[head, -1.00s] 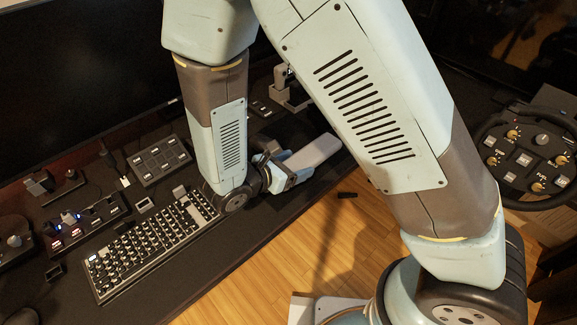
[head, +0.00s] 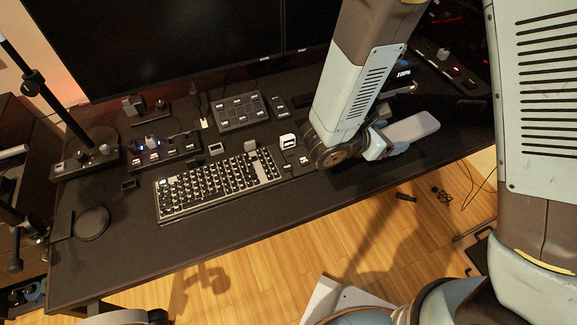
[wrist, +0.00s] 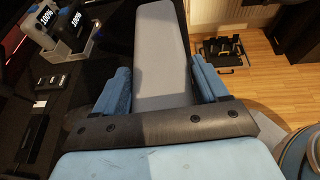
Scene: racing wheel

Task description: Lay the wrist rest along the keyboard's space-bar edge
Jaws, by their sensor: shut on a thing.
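The wrist rest (head: 412,127) is a long grey pad with rounded ends. My gripper (head: 378,143) is shut on it near one end, and the pad points out to the right, above the desk's right part. In the wrist view the wrist rest (wrist: 163,55) runs straight out from between the two blue fingers of my gripper (wrist: 160,92). The keyboard (head: 215,185) lies on the dark desk in the head view, left of my gripper and apart from the wrist rest. Its near long edge faces a bare strip of desk. My forearm hides part of the desk behind the gripper.
A button box (head: 240,112) and a switch panel (head: 163,150) stand behind the keyboard. A round black disc (head: 92,223) lies at the left. The desk in front of the keyboard is clear up to its front edge. Monitors (head: 180,40) stand at the back.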

